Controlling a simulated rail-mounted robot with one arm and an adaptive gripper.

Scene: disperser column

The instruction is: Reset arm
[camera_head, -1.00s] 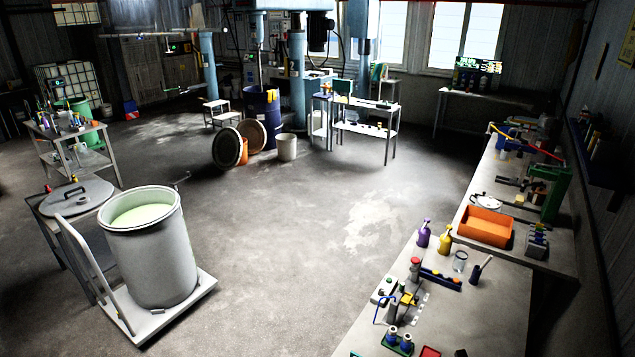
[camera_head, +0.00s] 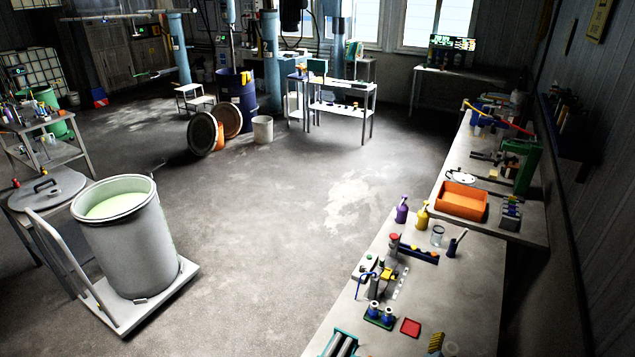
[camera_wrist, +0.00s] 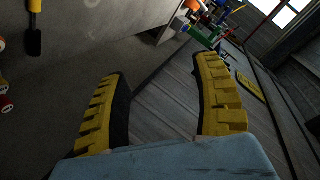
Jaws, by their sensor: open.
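My gripper (camera_wrist: 160,95) shows in the wrist view with two yellow, ridged fingers with dark inner pads. The fingers are wide apart and nothing is between them. Beyond them are a dark plank-like surface and the side of a bench. In the head view the gripper cannot be clearly made out; a small yellow ridged piece at the bottom edge may be part of it.
A long workbench (camera_head: 470,290) with bottles, an orange bin (camera_head: 461,201) and small tools runs along the right. A large grey drum (camera_head: 130,245) stands on a trolley at left. A blue drum (camera_head: 238,98) stands farther back. The middle floor is clear.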

